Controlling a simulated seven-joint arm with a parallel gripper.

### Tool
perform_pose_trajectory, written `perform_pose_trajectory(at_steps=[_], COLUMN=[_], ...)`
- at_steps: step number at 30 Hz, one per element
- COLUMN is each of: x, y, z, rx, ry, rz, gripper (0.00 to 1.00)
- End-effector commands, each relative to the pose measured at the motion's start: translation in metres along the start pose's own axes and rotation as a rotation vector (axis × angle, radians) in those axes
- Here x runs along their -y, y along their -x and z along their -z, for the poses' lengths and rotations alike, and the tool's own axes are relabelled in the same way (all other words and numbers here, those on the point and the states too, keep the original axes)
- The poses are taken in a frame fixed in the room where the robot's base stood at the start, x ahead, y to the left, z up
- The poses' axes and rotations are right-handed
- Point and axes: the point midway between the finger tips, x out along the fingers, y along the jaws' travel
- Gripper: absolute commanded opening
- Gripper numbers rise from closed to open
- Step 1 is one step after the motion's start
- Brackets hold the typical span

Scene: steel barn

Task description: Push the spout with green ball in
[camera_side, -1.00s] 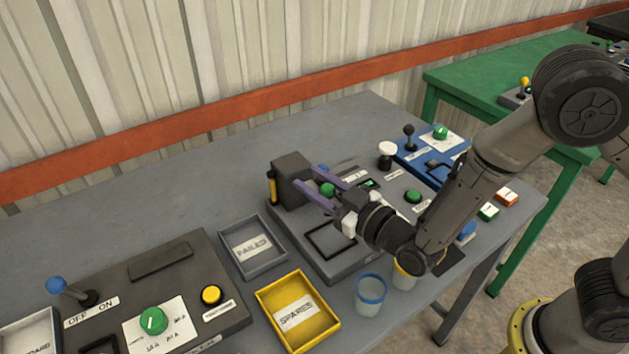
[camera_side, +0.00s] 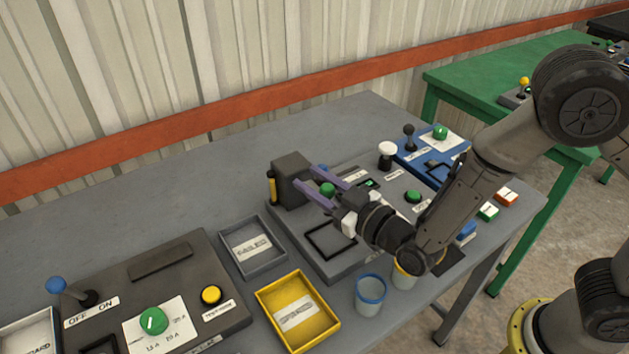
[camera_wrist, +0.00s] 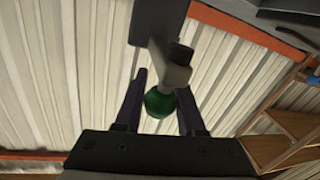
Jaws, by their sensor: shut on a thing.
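The spout's green ball (camera_side: 327,189) shows beside the dark block (camera_side: 291,167) of the grey machine in the side view. In the wrist view the green ball (camera_wrist: 159,104) sits at the end of a pale grey spout (camera_wrist: 173,77), which runs up to a dark housing (camera_wrist: 160,20). My gripper (camera_side: 308,175) has its two purple fingers on either side of the ball and is shut on it. In the wrist view, my gripper (camera_wrist: 161,82) has a finger on each side of the ball. The spout itself is mostly hidden in the side view.
A grey tray (camera_side: 280,262) and a yellow tray (camera_side: 332,334) lie in front of the machine, with a blue-rimmed cup (camera_side: 370,296) nearby. A dark panel with a blue-knobbed lever (camera_side: 55,285) is at left. A blue panel (camera_side: 411,158) is at right. The table's back left is clear.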

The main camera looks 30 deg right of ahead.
Motion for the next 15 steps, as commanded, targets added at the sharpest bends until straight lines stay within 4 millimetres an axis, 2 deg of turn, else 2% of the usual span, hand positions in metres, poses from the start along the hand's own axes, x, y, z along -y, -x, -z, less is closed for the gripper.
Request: perform_pose_trajectory(at_steps=[9, 15], x=[-0.010, -0.013], y=[-0.053, -0.068], z=[-0.002, -0.002], rx=[-0.002, -0.002], ry=[-0.001, 0.000], rz=[-0.001, 0.001], gripper=[0.00, 0.00])
